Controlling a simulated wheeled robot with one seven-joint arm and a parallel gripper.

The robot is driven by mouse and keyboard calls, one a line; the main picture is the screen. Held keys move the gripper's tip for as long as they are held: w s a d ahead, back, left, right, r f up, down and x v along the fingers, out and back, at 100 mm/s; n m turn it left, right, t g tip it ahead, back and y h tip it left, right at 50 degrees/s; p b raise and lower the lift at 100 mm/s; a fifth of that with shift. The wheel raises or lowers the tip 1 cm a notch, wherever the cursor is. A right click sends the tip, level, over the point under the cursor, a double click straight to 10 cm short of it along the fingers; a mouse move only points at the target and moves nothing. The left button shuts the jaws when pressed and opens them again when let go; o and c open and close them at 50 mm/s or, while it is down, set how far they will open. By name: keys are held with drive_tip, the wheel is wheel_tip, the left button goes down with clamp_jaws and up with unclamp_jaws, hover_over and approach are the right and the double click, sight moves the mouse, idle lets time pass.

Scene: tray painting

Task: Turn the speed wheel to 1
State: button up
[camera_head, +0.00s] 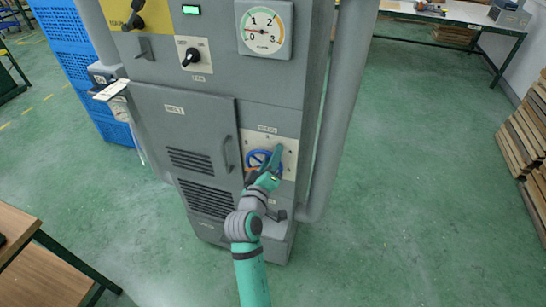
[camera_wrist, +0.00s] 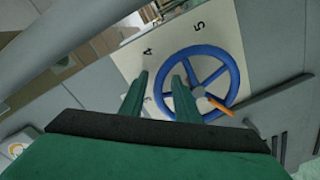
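The speed wheel is a blue spoked handwheel (camera_head: 252,157) on a cream plate (camera_head: 289,148) low on the front of the grey machine. In the wrist view the wheel (camera_wrist: 236,74) shows with an orange marker (camera_wrist: 218,105) at its lower right. The numbers 4 and 5 are readable on the plate (camera_wrist: 170,34); other numbers are hidden or too small to read. My gripper (camera_head: 270,165) is in front of the wheel and hides part of it. In the wrist view my gripper (camera_wrist: 160,70) has its fingers apart, with the wheel's left rim showing between them.
A round dial gauge (camera_head: 265,28) and a black knob (camera_head: 191,57) are higher on the machine. The belt door (camera_head: 190,125) with its handle is left of the wheel. A vertical grey pipe (camera_head: 341,110) stands to the right.

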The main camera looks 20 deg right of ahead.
drive_tip(key=v, duration=1)
drive_tip(key=shift+s+a, duration=0.25)
drive_tip(key=shift+s, duration=0.1)
drive_tip(key=s+a+f+y, duration=0.4)
drive_tip(key=s+a+f, duration=0.1)
drive_tip(key=s+f, duration=0.3)
drive_tip(key=s+a+f+y, duration=0.3)
drive_tip(key=s+a+f, duration=0.1)
drive_tip(key=s+f, duration=0.45)
drive_tip(key=s+a+r+m+y, duration=0.1)
drive_tip(key=s+m, duration=0.1)
drive_tip(key=s, duration=0.8)
drive_tip(key=s+a+r+m+y, duration=0.1)
drive_tip(key=s+a+m, duration=0.1)
drive_tip(key=s, duration=0.9)
drive_tip(key=shift+r+t+y, duration=0.25)
drive_tip(key=shift+t+y, duration=0.05)
drive_tip(key=shift+w, duration=0.1)
